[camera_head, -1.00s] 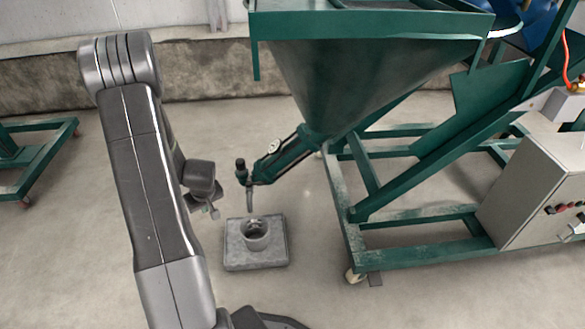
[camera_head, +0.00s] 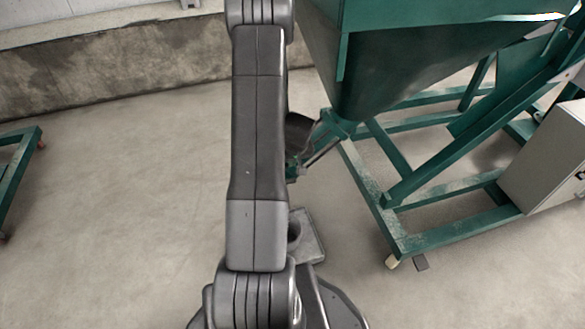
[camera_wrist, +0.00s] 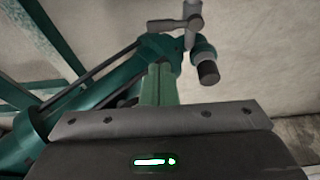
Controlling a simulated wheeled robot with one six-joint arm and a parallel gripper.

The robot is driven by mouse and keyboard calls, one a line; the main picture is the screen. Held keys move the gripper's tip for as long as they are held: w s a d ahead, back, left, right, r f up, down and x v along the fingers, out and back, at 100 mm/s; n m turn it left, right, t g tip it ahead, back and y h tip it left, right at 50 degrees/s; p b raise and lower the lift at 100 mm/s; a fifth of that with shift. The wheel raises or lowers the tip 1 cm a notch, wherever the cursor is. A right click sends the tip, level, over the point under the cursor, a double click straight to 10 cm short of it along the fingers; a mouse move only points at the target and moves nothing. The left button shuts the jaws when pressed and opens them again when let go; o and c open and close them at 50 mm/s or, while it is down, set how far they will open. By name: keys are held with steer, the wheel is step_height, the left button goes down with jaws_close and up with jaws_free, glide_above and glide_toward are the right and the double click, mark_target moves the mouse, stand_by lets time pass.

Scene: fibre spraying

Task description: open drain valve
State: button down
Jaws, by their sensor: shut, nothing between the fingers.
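In the wrist view, the green drain pipe (camera_wrist: 95,98) runs up from the lower left to the drain valve. The valve has a grey T-shaped handle (camera_wrist: 184,22) at the top and a short dark-ended stub (camera_wrist: 207,68) on its right. My gripper (camera_wrist: 157,72) is shut and empty, its green fingers together in front of the valve and below the handle. I cannot tell whether they touch it. In the head view, the lower drain pipe (camera_head: 318,155) shows beside my arm, which hides my gripper and most of the valve.
The green hopper (camera_head: 400,70) stands on a green frame (camera_head: 375,190) at the right, with a grey control box (camera_head: 550,160). A grey block (camera_head: 312,240) with a cup-like opening sits on the floor, partly behind my arm. Open floor lies to the left.

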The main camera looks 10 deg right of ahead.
stand_by(0.3)
steer(key=b+x, duration=0.3)
steer(key=x, duration=0.7)
steer(key=shift+r, duration=0.1)
